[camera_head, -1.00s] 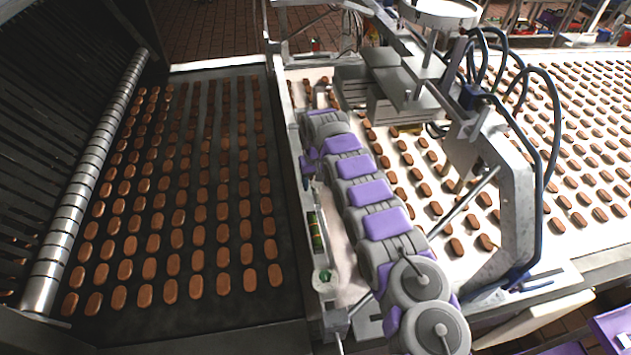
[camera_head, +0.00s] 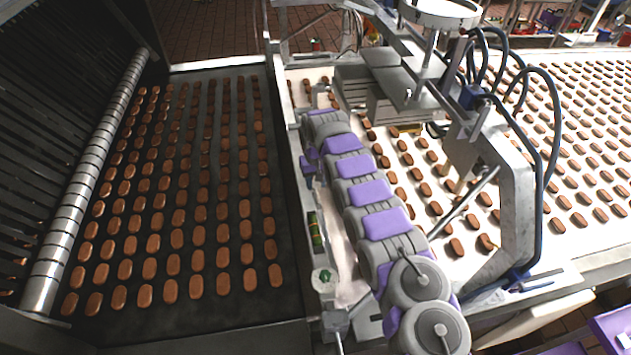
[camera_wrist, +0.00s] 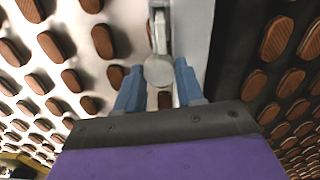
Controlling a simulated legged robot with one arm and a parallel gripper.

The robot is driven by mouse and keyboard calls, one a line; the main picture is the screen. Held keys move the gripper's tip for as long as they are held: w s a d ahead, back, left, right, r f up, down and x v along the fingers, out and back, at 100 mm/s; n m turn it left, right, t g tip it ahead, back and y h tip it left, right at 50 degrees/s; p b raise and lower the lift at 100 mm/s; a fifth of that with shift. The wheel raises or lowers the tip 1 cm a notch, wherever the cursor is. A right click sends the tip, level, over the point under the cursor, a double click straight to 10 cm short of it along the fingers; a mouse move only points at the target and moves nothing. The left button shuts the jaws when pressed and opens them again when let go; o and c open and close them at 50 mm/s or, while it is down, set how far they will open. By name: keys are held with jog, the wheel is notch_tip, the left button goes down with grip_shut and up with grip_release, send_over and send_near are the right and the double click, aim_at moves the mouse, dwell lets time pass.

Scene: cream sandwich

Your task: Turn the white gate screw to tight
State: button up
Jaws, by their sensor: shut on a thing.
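The white gate screw (camera_wrist: 159,71) shows in the wrist view as a pale, round-ended piece at the end of a narrow light bar. It sits between the two blue fingers of my gripper (camera_wrist: 158,84). My gripper is shut on it, with one finger on each side. In the head view my gripper (camera_head: 309,164) is a small purple and grey shape at the far end of my arm, by the metal rail between the two belts. The screw cannot be made out there, and how far it is turned cannot be told.
A dark belt (camera_head: 210,296) with rows of brown biscuits lies left of the rail (camera_head: 283,170). A white belt (camera_head: 596,240) with more biscuits lies right. A metal machine frame (camera_head: 516,190) with blue hoses stands close to my arm's right. A silver roller (camera_head: 72,205) is far left.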

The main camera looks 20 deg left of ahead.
jog(key=shift+m, duration=0.4)
jog(key=m, duration=0.4)
jog(key=shift+m, duration=2.9)
jog(key=o, duration=1)
jog(key=shift+a, duration=0.15)
jog(key=shift+o, duration=0.2)
